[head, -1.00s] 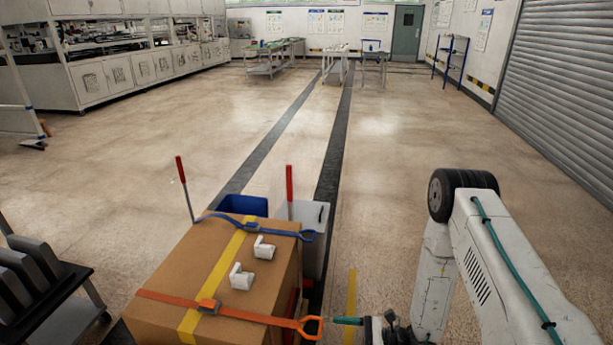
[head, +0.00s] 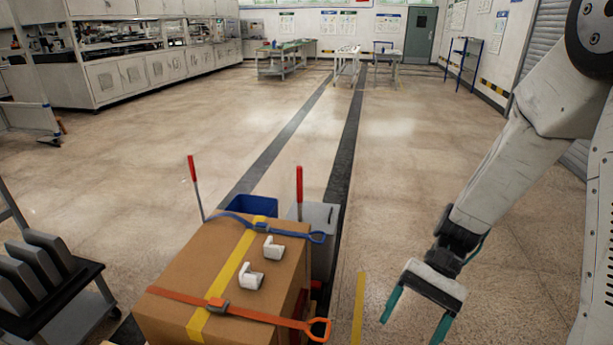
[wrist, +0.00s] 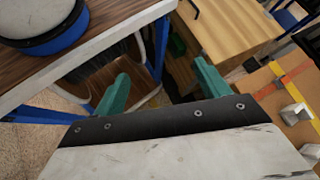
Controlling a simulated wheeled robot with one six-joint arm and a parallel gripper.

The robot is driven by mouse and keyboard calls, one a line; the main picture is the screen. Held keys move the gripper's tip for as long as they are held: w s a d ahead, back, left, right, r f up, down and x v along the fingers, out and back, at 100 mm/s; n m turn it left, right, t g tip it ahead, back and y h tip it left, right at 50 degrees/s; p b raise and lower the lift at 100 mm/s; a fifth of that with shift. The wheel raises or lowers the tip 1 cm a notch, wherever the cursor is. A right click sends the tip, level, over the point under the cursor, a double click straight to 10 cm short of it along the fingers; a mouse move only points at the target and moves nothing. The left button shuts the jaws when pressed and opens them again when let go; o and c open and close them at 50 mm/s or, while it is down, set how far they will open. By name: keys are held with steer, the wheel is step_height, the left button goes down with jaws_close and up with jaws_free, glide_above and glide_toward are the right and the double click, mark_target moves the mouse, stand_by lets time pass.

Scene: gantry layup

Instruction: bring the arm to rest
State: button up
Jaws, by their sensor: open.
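My gripper (head: 418,318) hangs at the lower right of the head view, to the right of the strapped cardboard box. Its two green fingers are spread apart with nothing between them. In the wrist view the gripper (wrist: 158,82) also shows open and empty. My white arm comes down from the upper right of the head view. The cardboard box (head: 185,258) carries yellow tape, a blue strap (head: 262,226), an orange strap (head: 255,313) and two white brackets (head: 251,277). The gripper is apart from the box.
A blue bin (head: 252,206) and a grey bin (head: 322,217) stand behind the box. A dark rack (head: 75,290) is at the left. In the wrist view, a wood-topped table (wrist: 55,65) lies close at the left. The floor ahead is clear.

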steer(key=s+d+r+n+t+h, duration=0.1)
steer(key=s+d+r+t+h, duration=0.1)
steer(key=r, duration=0.4)
steer(key=s+d+r+n+t+h, duration=0.2)
steer(key=s+d+r+t+h, duration=0.1)
steer(key=r, duration=0.3)
steer(key=s+d+r+n+t+h, duration=0.2)
steer(key=s+r+t, duration=0.2)
steer(key=r, duration=0.3)
steer(key=shift+s+d+t, duration=0.25)
steer(key=shift+t, duration=0.15)
